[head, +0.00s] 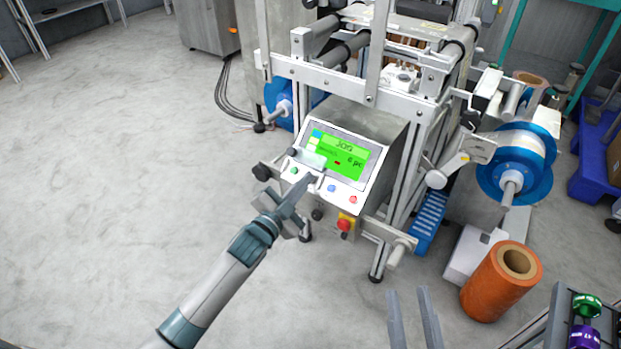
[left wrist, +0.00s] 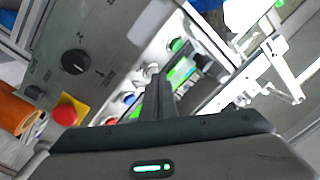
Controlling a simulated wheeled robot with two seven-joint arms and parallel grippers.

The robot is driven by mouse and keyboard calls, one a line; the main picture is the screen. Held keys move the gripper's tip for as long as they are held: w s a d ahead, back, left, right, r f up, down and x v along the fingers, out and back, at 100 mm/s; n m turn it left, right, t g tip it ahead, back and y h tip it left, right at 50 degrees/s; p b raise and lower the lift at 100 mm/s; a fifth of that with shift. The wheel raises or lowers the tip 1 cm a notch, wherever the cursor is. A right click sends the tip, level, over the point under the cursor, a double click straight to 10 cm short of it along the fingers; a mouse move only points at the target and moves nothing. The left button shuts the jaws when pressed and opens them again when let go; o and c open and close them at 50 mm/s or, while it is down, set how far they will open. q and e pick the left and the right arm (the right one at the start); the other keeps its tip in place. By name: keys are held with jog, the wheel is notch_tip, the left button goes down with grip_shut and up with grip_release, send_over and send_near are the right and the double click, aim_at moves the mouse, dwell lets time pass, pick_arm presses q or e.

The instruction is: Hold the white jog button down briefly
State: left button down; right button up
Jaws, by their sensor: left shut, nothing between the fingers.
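The white jog button (left wrist: 150,70) sits in the button row of the control panel (head: 287,178), between a green button (left wrist: 177,44) and a blue button (left wrist: 128,98). In the head view my left gripper hides it at least mostly. My left gripper (head: 311,181) is shut and empty, with its tips at the white button; it also shows in the left wrist view (left wrist: 158,80). I cannot tell whether the tips touch or press the button. The panel's green screen (head: 345,160) reads JOG and 6 pc. My right gripper (head: 414,300) is open and empty at the bottom.
A red stop knob (head: 345,223) on a yellow plate and a black knob (head: 317,214) sit on the panel's front face. The machine's frame (head: 410,150) rises behind the panel. An orange roll (head: 490,288) stands at right. The floor at left is clear.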

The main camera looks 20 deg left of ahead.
dwell(0.4)
pick_arm(q)
jog(key=shift+s+a+r+p, duration=0.2)
jog(key=shift+s+r+p, duration=0.4)
jog(key=shift+p, duration=0.4)
jog(key=s+r+p, duration=0.2)
jog(key=p, duration=0.1)
jog(key=s+a+r+p, duration=0.1)
jog(key=p, duration=0.1)
jog(key=shift+s+a+r, duration=0.1)
jog(key=shift+s+r, duration=0.05)
jog(key=shift+r, duration=0.1)
dwell(0.4)
